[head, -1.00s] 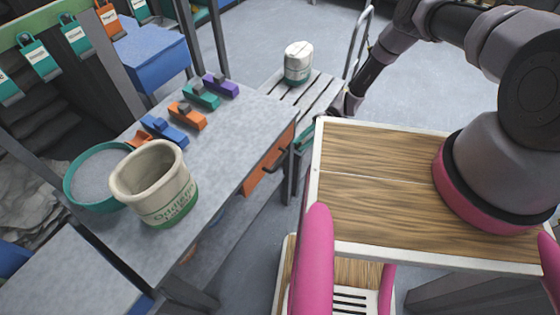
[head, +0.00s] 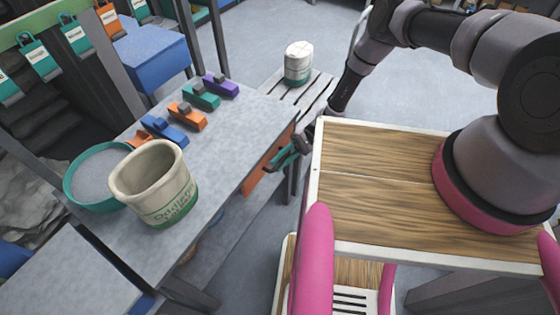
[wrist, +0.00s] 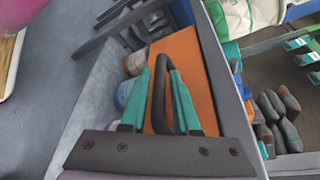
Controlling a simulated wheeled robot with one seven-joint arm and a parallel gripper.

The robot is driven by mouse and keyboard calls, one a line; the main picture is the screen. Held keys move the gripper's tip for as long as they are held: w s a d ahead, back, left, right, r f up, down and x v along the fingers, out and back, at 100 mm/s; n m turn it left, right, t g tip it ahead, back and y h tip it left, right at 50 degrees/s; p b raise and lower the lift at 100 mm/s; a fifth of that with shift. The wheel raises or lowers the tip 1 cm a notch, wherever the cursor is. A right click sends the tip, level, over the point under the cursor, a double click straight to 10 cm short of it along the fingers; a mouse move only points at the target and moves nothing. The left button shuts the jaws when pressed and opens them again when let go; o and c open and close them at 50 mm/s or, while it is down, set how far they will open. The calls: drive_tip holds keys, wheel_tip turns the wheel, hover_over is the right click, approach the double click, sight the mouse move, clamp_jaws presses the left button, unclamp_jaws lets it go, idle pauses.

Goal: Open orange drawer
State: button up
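The orange drawer (head: 258,178) is in the side of the grey workbench and looks shut; its orange front (wrist: 190,65) fills the middle of the wrist view. Its dark bar handle (wrist: 160,85) stands out from the front. My gripper (head: 283,157) is at the drawer front in the head view and covers the handle there. In the wrist view its two teal fingers (wrist: 164,80) lie on either side of the handle. They look open, with small gaps beside the bar. I cannot tell whether either finger touches it.
The workbench top (head: 235,135) holds a beige pot (head: 155,185), a teal bowl of powder (head: 95,175) and several coloured blocks (head: 187,115). A slatted bench (head: 300,95) with a white and green container (head: 298,65) stands behind. Bare floor lies beyond.

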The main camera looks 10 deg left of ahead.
clamp_jaws()
idle(1.3)
